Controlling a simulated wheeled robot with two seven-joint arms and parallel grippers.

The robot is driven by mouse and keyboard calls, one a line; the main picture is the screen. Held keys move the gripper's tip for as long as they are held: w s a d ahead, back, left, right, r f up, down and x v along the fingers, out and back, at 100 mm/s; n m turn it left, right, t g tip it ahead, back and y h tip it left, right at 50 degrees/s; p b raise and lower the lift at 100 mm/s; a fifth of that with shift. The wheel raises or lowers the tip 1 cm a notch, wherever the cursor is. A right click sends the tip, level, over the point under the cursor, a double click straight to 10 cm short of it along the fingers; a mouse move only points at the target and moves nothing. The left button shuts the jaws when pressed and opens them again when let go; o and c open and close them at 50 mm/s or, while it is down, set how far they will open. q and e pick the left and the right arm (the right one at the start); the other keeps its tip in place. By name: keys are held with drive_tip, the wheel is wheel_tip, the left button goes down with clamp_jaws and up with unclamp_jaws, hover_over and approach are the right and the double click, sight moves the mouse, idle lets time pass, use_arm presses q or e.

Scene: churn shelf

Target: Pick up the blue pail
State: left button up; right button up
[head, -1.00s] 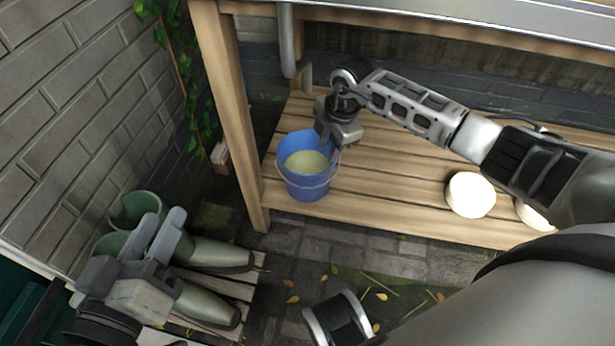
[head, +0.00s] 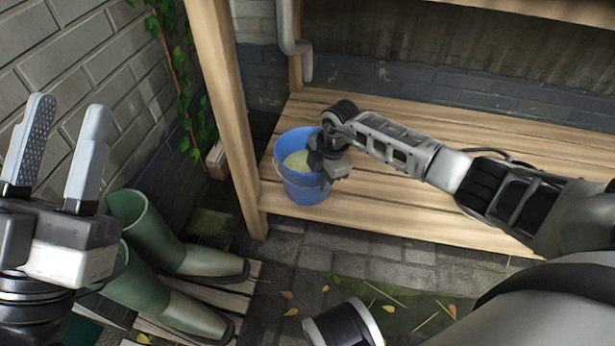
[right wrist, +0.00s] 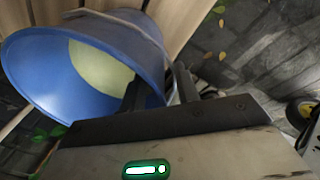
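The blue pail (head: 306,190) stands upright on the wooden shelf's left end, with pale yellow-green contents (head: 298,161) and a thin handle at its rim. My right gripper (head: 330,175) is at the pail's right front rim. In the right wrist view the pail (right wrist: 40,70) fills the upper left. There the right gripper (right wrist: 163,85) has one finger inside the pail and one outside, with the wall between them and a gap showing; the fingertips are partly hidden. My left gripper (head: 58,150) is open and empty at the left, above the boots.
A wooden post (head: 222,110) rises left of the pail, and a drainpipe (head: 290,30) hangs behind. The shelf boards (head: 400,215) right of the pail are partly under my right arm.

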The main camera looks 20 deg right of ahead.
drive_tip(key=shift+f, duration=0.1)
clamp_jaws()
drive_tip(key=shift+a, duration=0.1)
idle(1.2)
drive_tip(key=shift+w+r, duration=0.15)
drive_tip(key=shift+r, duration=0.05)
